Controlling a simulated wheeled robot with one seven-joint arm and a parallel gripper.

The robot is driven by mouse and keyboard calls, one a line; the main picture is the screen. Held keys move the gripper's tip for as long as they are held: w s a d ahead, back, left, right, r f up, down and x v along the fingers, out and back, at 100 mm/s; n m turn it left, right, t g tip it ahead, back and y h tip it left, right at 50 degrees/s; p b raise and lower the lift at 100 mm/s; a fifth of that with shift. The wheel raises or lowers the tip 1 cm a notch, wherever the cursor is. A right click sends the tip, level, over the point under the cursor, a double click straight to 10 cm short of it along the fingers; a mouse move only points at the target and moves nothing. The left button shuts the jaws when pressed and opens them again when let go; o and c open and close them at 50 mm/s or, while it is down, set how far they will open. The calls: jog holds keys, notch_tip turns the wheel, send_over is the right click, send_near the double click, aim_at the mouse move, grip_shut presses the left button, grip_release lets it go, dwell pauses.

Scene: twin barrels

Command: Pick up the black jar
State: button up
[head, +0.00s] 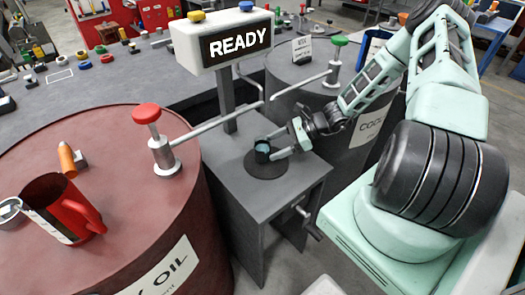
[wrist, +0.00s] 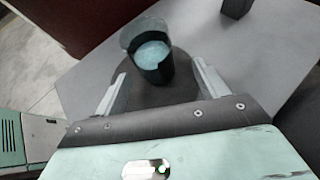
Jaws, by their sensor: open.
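The black jar (head: 262,154) stands upright on a round dark pad (head: 264,173) on the small grey stand between the two barrels. It looks dark with a blue-teal inside or top, and it also shows in the wrist view (wrist: 152,67). My gripper (head: 279,143) reaches in from the right, low over the stand. Its fingers are open and empty. In the wrist view my gripper (wrist: 160,70) has one finger on each side below the jar, which lies at or just beyond the fingertips, nearer the left one. I cannot tell whether either finger touches it.
The READY sign (head: 237,44) rises on a post behind the jar. A red barrel (head: 120,195) at left carries a red mug (head: 75,208) and a red-knobbed lever (head: 157,135). A dark grey barrel (head: 300,85) with a green-knobbed lever (head: 337,60) stands behind my arm.

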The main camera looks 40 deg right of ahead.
aim_at(262, 152)
jog(key=x, duration=0.5)
jog(key=shift+s+a+r+p, duration=0.2)
jog(key=shift+a+r+p, duration=0.05)
jog(key=shift+a+p, duration=0.15)
jog(key=shift+c, duration=0.3)
jog(key=c, duration=1.1)
